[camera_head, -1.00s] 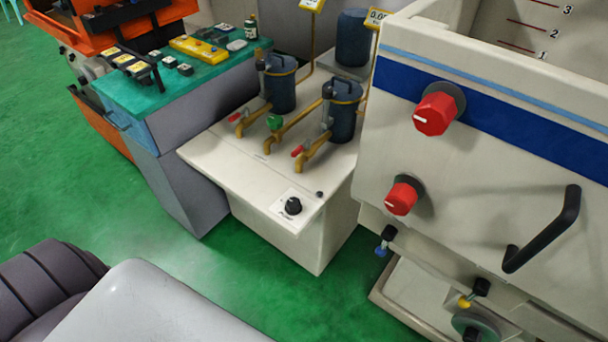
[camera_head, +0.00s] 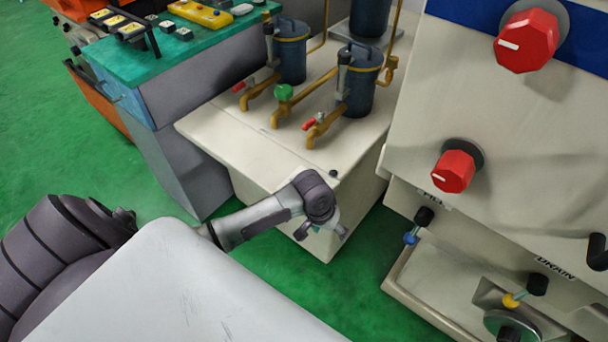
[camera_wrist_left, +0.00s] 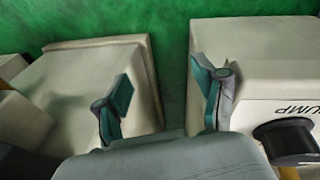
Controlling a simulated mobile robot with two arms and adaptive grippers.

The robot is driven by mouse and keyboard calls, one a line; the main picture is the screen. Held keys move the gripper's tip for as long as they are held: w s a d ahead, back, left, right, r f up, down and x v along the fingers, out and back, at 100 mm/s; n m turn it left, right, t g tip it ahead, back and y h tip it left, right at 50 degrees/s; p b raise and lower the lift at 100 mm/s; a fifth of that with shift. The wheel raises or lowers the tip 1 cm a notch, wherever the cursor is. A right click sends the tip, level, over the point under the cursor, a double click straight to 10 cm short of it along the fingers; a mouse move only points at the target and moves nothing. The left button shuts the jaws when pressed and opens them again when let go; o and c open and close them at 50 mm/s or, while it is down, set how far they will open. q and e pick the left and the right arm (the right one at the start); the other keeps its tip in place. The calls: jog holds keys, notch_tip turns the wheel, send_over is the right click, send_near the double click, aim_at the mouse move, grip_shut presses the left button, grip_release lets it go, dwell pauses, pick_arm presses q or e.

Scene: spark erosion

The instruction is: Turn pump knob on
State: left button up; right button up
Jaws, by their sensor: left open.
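The black pump knob (camera_wrist_left: 284,138) is at the right edge of the left wrist view, beside the printed word PUMP on a white label (camera_wrist_left: 292,108). In the head view the knob is hidden behind my left arm. My left gripper (camera_head: 322,229) is at the front of the cream pump cabinet (camera_head: 225,128), and it also shows in the left wrist view (camera_wrist_left: 160,90). Its two fingers are apart with nothing between them. The knob lies to the right of both fingers in the wrist view. I cannot tell the knob's setting. My right gripper is not in view.
Blue canisters (camera_head: 291,52) with brass pipes and red-handled taps (camera_head: 312,123) stand on the cabinet. A large cream machine with red knobs (camera_head: 453,171) is at the right. A teal-topped bench (camera_head: 150,62) is at the left. Green floor is open at the left.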

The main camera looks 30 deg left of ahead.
pick_arm(q)
jog(key=w+a+r+n+g+y+b, duration=0.1)
jog(key=w+a+r+n, duration=0.25)
jog(key=a+r, duration=0.4)
jog(key=w+a+r+n+g+y+b, duration=0.1)
jog(key=w+a+r+n+b, duration=0.25)
jog(key=r, duration=0.75)
jog(key=f, duration=0.4)
jog(key=a+f, duration=0.1)
jog(key=f, duration=0.4)
jog(key=f+p, duration=0.1)
jog(key=f, duration=0.3)
jog(key=shift+a+f, duration=0.2)
jog(key=shift+a, duration=0.15)
